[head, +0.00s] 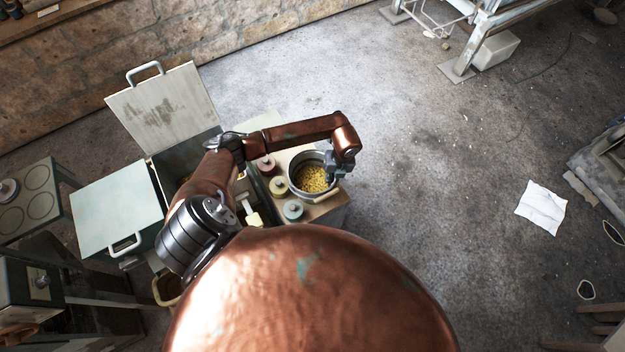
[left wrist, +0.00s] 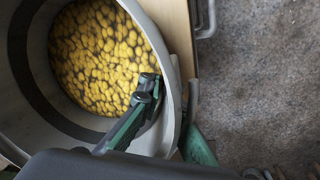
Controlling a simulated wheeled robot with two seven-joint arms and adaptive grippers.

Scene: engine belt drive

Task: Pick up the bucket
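The bucket (head: 294,181) is a grey round pail holding many small yellow pieces. It stands upright near the right end of a low wooden-topped surface in the head view. My left gripper (head: 340,169) is at its right rim, reaching down from above. In the left wrist view the bucket (left wrist: 28,95) fills the left side. One finger of my left gripper (left wrist: 170,112) is inside the bucket and the other is outside, with the rim between them. Whether both fingers press on the wall is unclear. My right gripper is not in view.
Several lidded jars (head: 293,209) stand close beside the bucket on the wooden surface (head: 327,207). A chest with a raised lid (head: 165,105) is to the left, partly hidden by my arm. The floor (head: 430,170) to the right is open, with a white cloth (head: 541,208) on it.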

